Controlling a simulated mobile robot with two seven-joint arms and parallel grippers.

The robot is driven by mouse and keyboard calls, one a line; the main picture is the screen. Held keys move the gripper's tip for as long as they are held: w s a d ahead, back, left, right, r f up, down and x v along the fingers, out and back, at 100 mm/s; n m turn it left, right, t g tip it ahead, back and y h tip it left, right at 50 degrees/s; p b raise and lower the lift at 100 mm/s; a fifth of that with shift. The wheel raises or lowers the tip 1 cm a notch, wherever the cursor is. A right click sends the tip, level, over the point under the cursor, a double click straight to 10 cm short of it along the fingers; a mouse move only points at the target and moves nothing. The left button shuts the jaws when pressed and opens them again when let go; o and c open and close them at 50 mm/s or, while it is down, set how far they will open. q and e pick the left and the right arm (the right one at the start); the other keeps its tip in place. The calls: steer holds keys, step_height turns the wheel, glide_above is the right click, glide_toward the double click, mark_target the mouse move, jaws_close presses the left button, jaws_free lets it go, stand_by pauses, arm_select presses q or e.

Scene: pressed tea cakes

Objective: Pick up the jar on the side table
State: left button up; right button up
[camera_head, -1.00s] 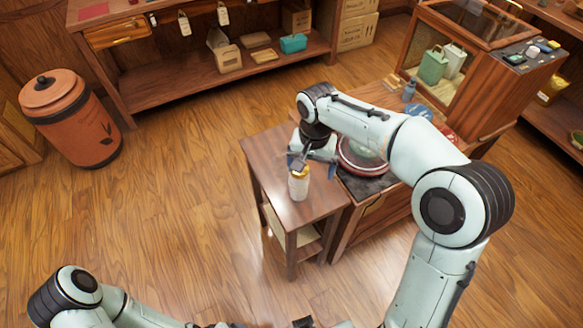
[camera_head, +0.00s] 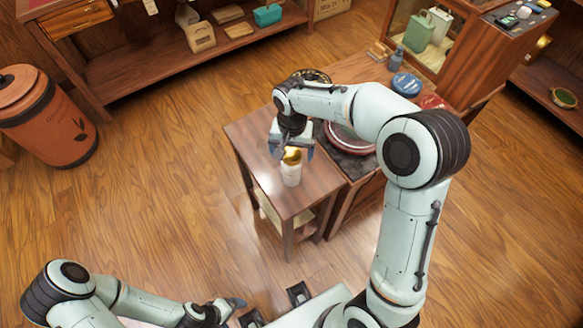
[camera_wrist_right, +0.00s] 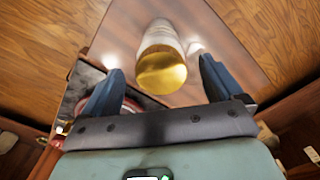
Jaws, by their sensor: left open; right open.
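The jar (camera_head: 291,173) is white with a gold lid and stands upright on the wooden side table (camera_head: 260,133). In the right wrist view, the jar (camera_wrist_right: 160,60) lies ahead of my right gripper (camera_wrist_right: 160,88), roughly centred between its two open blue fingers. My right gripper (camera_head: 291,152) is just behind the jar in the head view, near its lid. Whether the fingers touch the jar I cannot tell, but a gap shows on each side in the wrist view. My left gripper (camera_head: 232,306) is low at the bottom of the head view, open and away from the table.
A larger wooden counter adjoins the side table on the right, with a round red-rimmed tray (camera_head: 345,138), a blue round item (camera_head: 406,84) and a small blue bottle (camera_head: 397,59). An orange canister (camera_head: 45,118) stands far left. The floor left of the table is clear.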

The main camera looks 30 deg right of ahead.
mark_target(292, 167)
step_height(292, 167, down, 5)
steer(key=shift+r, duration=0.15)
steer(key=c, duration=1.5)
steer(key=shift+c, duration=1.2)
steer(key=shift+r, duration=0.15)
